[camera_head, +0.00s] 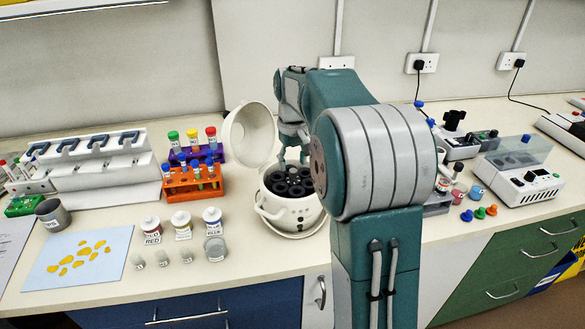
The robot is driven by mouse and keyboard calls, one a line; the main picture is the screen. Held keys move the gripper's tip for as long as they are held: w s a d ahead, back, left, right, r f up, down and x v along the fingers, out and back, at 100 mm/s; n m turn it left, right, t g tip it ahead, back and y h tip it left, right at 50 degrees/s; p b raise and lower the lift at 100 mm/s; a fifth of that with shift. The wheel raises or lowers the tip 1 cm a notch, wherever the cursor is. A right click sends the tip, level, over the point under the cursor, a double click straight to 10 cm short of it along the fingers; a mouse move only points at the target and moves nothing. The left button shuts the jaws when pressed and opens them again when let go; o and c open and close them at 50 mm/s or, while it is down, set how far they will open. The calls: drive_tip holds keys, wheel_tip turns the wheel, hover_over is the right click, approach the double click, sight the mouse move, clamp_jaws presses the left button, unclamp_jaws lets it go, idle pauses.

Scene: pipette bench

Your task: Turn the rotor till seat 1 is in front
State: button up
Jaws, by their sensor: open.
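The centrifuge (291,215) is a round white pot on the bench, left of my arm. Its domed lid (249,134) stands open, tilted up at the back left. The dark rotor (287,184) with several round black seats shows inside the bowl. The seat numbers are too small to read, so I cannot tell which seat is in front. My gripper (293,158) points down just above the back of the rotor and is open. My arm hides the right side of the bowl. Whether the fingertips touch the rotor cannot be told.
An orange rack (194,184) and a purple rack (184,158) with capped tubes stand left of the lid. Labelled bottles (181,225) stand at the front left. A blue sheet (82,258) lies farther left. A clear-lidded machine (522,175) and loose caps (480,212) are at right.

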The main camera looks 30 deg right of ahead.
wheel_tip(320, 180, up, 9)
drive_tip(key=shift+r, duration=0.2)
drive_tip(key=shift+a, duration=0.1)
idle(0.4)
drive_tip(key=s+a+r+t, duration=0.1)
drive_tip(key=s+a+t, duration=0.2)
drive_tip(key=s+a, duration=0.85)
drive_tip(key=s+a+f+t, duration=0.1)
drive_tip(key=s+f, duration=0.2)
drive_tip(key=s, duration=0.4)
drive_tip(key=s+a+f+t, duration=0.1)
drive_tip(key=s+a+f, duration=0.1)
drive_tip(key=s+f, duration=0.2)
drive_tip(key=s, duration=0.3)
drive_tip(key=shift+s+f+t, duration=0.2)
drive_tip(key=shift+f+t, duration=0.1)
